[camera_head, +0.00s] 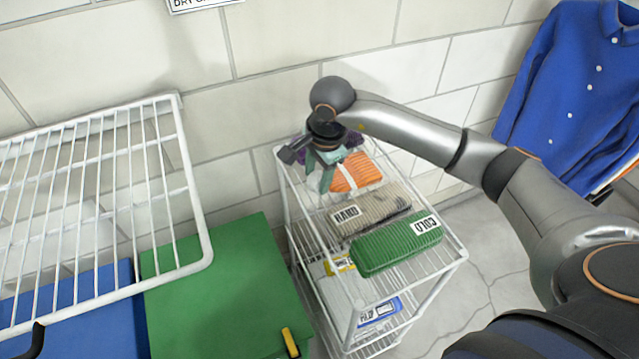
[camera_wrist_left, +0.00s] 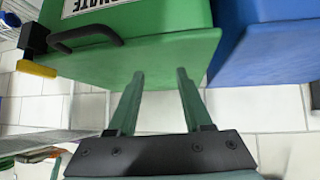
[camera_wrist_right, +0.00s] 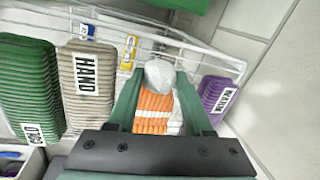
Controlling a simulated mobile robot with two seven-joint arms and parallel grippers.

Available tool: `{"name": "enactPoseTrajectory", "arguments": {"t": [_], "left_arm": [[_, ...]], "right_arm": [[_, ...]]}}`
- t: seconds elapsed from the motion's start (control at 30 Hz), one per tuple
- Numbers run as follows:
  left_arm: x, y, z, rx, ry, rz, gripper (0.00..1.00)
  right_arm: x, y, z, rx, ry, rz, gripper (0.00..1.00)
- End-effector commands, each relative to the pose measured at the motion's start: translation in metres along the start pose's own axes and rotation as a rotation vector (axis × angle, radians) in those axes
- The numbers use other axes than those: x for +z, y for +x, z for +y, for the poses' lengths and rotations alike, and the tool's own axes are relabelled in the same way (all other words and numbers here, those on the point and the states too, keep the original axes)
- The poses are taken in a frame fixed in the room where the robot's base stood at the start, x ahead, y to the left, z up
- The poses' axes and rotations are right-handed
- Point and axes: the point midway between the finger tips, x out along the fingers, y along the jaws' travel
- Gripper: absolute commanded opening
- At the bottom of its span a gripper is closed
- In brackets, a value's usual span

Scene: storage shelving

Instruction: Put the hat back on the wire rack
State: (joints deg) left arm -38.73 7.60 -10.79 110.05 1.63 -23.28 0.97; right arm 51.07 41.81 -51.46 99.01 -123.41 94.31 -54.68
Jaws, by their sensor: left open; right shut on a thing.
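The hat (camera_head: 356,174) is orange with white stripes and sits in the back part of the white wire rack (camera_head: 452,272) in the head view. In the right wrist view, the orange hat (camera_wrist_right: 152,112) has a pale rounded top between my fingers. My right gripper (camera_wrist_right: 159,75) is shut on the hat. In the head view, my right gripper (camera_head: 329,168) is over the rack's back end, partly hiding the hat. I cannot tell whether the hat touches the shelf.
Another wire shelf (camera_head: 190,190), a green bin (camera_head: 215,285) and a blue bin (camera_head: 75,310) stand left.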

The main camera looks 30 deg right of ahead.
Motion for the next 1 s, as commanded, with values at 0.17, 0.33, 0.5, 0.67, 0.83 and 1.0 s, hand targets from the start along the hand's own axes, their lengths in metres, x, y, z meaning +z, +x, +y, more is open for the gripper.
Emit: {"name": "enactPoseTrajectory", "arguments": {"t": [0.17,0.33,0.5,0.67,0.83,1.0], "left_arm": [[-0.002,-0.001,0.000,0.000,0.000,0.002,0.50],[-0.006,-0.004,0.000,-0.001,-0.001,0.011,0.50],[-0.005,-0.003,-0.001,-0.002,-0.001,0.011,0.50],[-0.003,-0.001,-0.001,-0.002,-0.001,0.007,0.50],[-0.002,-0.002,-0.001,-0.003,-0.001,0.003,0.50],[-0.002,-0.002,-0.001,-0.003,-0.001,0.002,0.50]], "right_arm": [[-0.007,0.017,0.001,0.004,0.001,0.000,0.00],[-0.007,0.038,0.005,0.001,0.001,0.000,0.00],[-0.007,0.039,0.004,-0.002,0.000,0.001,0.00],[-0.007,0.041,0.005,-0.001,0.000,0.001,0.53],[-0.007,0.040,0.005,-0.001,0.001,0.001,0.72],[-0.007,0.040,0.005,-0.001,0.001,0.001,0.81]]}}
